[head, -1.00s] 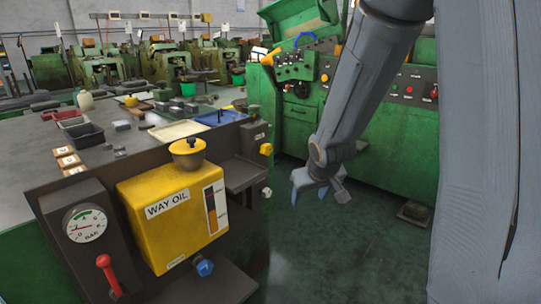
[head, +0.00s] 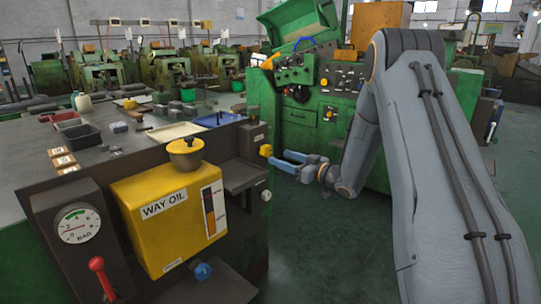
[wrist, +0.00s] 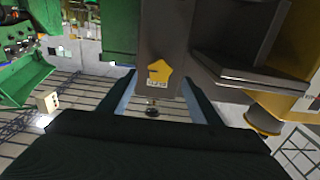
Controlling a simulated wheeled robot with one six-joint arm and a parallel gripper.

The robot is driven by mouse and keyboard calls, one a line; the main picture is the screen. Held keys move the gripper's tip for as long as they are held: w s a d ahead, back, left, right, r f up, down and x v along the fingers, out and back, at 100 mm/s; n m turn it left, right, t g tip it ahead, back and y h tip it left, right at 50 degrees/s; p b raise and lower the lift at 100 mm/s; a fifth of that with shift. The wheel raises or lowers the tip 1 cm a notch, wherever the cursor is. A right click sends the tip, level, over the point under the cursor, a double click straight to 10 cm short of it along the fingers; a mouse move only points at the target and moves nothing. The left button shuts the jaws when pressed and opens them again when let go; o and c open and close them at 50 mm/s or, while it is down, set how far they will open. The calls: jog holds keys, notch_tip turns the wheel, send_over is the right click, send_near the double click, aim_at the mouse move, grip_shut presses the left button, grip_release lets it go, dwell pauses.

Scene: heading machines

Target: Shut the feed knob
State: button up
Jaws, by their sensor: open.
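A yellow lobed knob (head: 265,150) sits on the end face of the dark cabinet, and also shows in the wrist view (wrist: 159,71) with a small label beside it, too small to read. I take it for the feed knob; how far it is turned I cannot tell. My gripper (head: 281,159) is open, its blue fingers pointing left at the knob from just right of it. In the wrist view the fingers (wrist: 163,92) stand either side of the knob's line, with nothing between them that I can see touched.
A smaller pale knob (head: 266,195) is below the yellow one. A yellow way oil tank (head: 165,222), a gauge (head: 76,226) and a red lever (head: 103,277) are on the cabinet's front. A dark shelf (head: 243,174) juts out near the knob. Green machine (head: 300,125) stands behind; floor between is clear.

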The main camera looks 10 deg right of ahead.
aim_at(268, 153)
jog(key=x, duration=0.6)
jog(key=shift+w+a, duration=0.15)
jog(key=shift+w, duration=0.1)
jog(key=c, duration=1.1)
